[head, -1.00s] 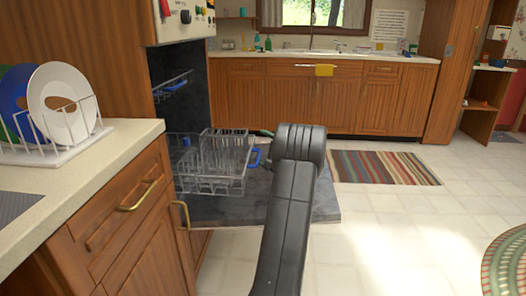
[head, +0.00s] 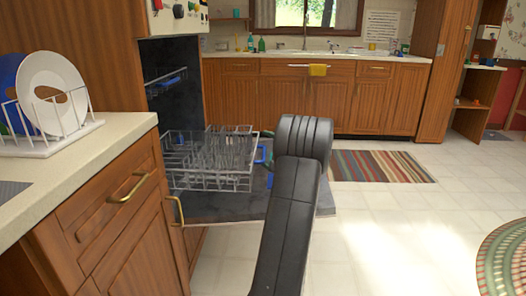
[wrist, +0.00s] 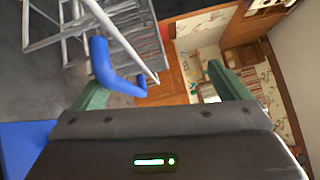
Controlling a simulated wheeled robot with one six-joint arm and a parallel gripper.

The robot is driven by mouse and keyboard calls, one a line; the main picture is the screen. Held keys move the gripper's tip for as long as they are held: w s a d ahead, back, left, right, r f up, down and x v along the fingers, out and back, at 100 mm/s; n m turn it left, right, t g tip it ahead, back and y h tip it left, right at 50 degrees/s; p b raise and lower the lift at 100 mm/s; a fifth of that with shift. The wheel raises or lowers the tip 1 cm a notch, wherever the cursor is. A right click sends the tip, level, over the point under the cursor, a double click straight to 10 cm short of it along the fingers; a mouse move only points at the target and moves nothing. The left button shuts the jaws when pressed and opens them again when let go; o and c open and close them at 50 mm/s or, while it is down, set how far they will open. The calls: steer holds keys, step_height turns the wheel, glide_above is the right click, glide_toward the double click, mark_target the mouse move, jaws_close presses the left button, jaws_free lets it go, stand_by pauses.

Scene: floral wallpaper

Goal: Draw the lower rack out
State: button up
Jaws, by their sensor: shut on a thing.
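The lower rack (head: 212,170) is a grey wire basket standing partly out over the dark lowered dishwasher door (head: 290,205) in the head view. A blue handle piece (head: 261,154) shows at its right side, partly hidden by my arm. In the wrist view, the wire rack (wrist: 125,22) is at the upper left and the blue handle (wrist: 112,72) lies against my left green finger. My gripper (wrist: 163,80) is shut on this handle, though the far finger appears well apart from it.
An upper rack (head: 165,82) sits inside the dishwasher. A counter (head: 75,165) with a white dish rack and plates stands at the left. A striped rug (head: 380,167) lies beyond the door. The pale floor at right is open.

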steer(key=shift+r+b+v, duration=0.15)
steer(key=shift+b+v, duration=0.45)
steer(key=shift+v, duration=0.85)
steer(key=shift+r+b+v, duration=0.15)
steer(key=shift+b+v, duration=0.45)
steer(key=shift+v, duration=0.85)
steer(key=c, duration=0.4)
steer(key=shift+v, duration=0.85)
steer(key=c, duration=0.5)
steer(key=shift+f+v, duration=0.15)
steer(key=shift+v, duration=0.6)
steer(key=shift+f+v, duration=0.15)
steer(key=shift+v, duration=0.6)
